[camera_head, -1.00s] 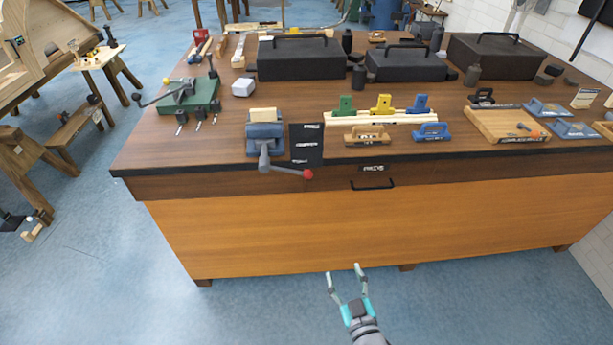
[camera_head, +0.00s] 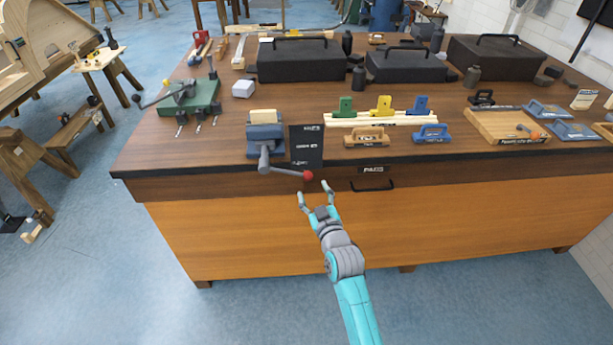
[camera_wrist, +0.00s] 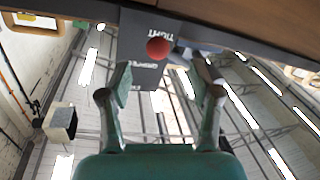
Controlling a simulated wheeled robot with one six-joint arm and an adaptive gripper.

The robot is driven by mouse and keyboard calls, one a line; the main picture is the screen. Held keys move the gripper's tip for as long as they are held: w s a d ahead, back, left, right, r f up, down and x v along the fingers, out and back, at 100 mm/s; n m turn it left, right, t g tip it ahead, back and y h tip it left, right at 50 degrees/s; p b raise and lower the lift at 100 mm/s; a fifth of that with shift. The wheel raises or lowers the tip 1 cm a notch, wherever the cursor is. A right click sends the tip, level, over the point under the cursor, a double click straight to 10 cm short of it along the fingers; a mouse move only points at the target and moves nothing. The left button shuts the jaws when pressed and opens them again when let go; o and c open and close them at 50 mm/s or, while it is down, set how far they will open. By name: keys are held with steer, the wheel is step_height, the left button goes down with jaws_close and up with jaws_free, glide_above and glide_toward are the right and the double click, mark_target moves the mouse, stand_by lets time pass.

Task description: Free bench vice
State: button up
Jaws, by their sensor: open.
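The blue-grey bench vice (camera_head: 264,140) stands at the front edge of the workbench in the head view. A light wooden block (camera_head: 263,116) sits in its jaws. Its grey handle bar (camera_head: 287,171) sticks out past the front edge and ends in a red ball (camera_head: 308,175). The red ball also shows in the wrist view (camera_wrist: 157,48), ahead of and between my fingers. My gripper (camera_head: 314,190) is open and empty, just below and in front of the ball, and appears apart from it. A dark sign (camera_head: 306,146) with white lettering stands right of the vice.
A drawer with a black handle (camera_head: 372,186) is in the bench front, right of my gripper. The floor in front is clear.

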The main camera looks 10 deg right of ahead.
mark_target(308, 180)
steer(key=w, duration=0.5)
steer(key=w+a, duration=0.1)
steer(key=w, duration=0.1)
steer(key=shift+w+a, duration=0.1)
steer(key=shift+w, duration=0.15)
jaws_close()
